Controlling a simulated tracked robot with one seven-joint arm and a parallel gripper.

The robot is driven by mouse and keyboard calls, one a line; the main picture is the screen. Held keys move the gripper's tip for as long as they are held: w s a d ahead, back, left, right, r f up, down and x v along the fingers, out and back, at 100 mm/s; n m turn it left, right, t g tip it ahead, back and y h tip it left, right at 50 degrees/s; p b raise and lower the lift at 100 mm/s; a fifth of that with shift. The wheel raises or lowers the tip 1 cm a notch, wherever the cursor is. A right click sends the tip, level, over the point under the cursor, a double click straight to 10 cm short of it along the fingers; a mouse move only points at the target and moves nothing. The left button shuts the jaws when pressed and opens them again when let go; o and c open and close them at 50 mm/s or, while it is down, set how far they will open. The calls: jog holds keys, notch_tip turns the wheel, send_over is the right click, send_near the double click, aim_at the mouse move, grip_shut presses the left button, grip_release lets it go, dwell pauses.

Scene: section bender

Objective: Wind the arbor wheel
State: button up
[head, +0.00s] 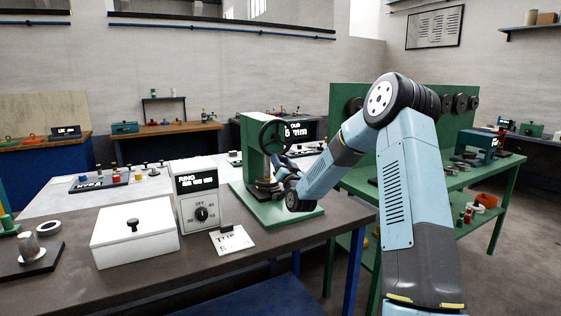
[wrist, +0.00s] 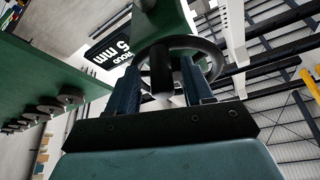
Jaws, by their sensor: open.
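The arbor wheel (head: 261,137) is a dark spoked ring on the upper part of the green press (head: 252,150), which stands on a green base plate on the bench. In the wrist view the wheel rim (wrist: 185,42) is just beyond the fingers. A dark cylindrical handle (wrist: 161,70) on the wheel points towards the camera. My gripper (wrist: 163,75) is open, with one finger on each side of the handle; I cannot tell whether either touches it. In the head view my gripper (head: 279,160) is at the wheel's lower edge, partly hidden by my wrist.
A white box (head: 134,235) with a dark knob, a dial unit (head: 200,205) and a white card (head: 232,240) stand left of the press on the dark bench (head: 160,265). A green bench (head: 500,170) with tools is at the right. Bare floor shows at the lower right.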

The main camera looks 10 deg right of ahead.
jog(key=shift+w+a+r, duration=0.1)
jog(key=shift+w+r, duration=0.1)
jog(key=shift+w, duration=0.4)
jog(key=shift+c, duration=0.2)
grip_shut()
